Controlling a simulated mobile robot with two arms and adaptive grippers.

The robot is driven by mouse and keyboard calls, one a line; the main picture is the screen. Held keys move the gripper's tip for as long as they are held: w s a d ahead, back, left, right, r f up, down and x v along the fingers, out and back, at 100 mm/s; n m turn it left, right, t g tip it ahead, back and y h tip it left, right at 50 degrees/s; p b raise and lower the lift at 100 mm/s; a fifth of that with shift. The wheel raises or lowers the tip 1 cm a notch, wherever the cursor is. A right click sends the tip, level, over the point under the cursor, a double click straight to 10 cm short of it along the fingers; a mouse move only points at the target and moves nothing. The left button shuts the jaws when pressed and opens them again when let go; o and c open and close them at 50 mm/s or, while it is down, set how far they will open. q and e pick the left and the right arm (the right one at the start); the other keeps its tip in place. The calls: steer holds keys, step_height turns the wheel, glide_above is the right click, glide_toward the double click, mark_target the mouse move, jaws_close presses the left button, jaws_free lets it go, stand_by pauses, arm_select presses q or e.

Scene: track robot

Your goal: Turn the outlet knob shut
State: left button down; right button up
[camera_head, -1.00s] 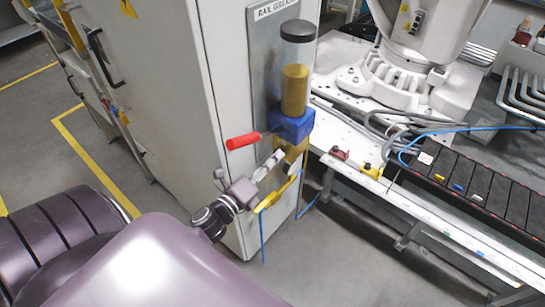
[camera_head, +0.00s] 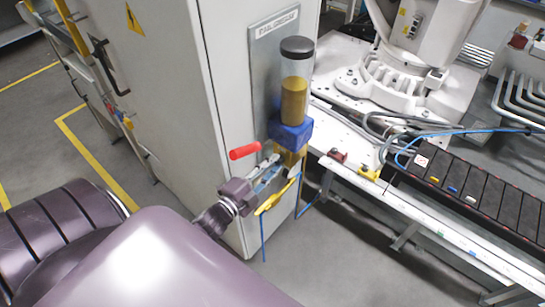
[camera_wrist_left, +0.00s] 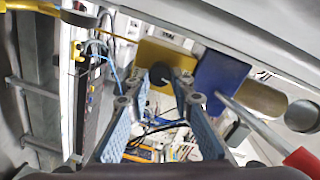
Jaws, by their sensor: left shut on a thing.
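The grease dispenser has a clear cylinder (camera_head: 294,88) with amber grease and a dark cap, above a blue block (camera_head: 291,132) with a red-handled lever (camera_head: 244,151). A brass-yellow outlet block (camera_head: 288,158) sits under the blue one; both also show in the wrist view, yellow (camera_wrist_left: 165,62) and blue (camera_wrist_left: 220,80). My left gripper (camera_head: 277,171) is at the outlet block. In the wrist view a dark round knob (camera_wrist_left: 160,79) sits between its blue-padded fingertips, which are shut on it. The knob is hidden in the head view. My right gripper is not in view.
The dispenser hangs on a pale cabinet (camera_head: 170,85). The red lever is close above my left gripper. A yellow bar (camera_head: 277,195) with blue hoses is just below it. A white bench (camera_head: 345,185) with a robot base stands to the right.

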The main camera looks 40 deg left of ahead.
arm_select(q)
steer(key=shift+n+p, duration=0.35)
steer(key=shift+n, duration=0.65)
steer(key=c, duration=1.7)
jaws_free()
steer(key=shift+a, duration=0.1)
steer(key=s, duration=0.8)
steer(key=s+a, duration=0.1)
steer(key=s, duration=0.3)
steer(key=shift+r, duration=0.3)
steer(key=shift+f, duration=0.1)
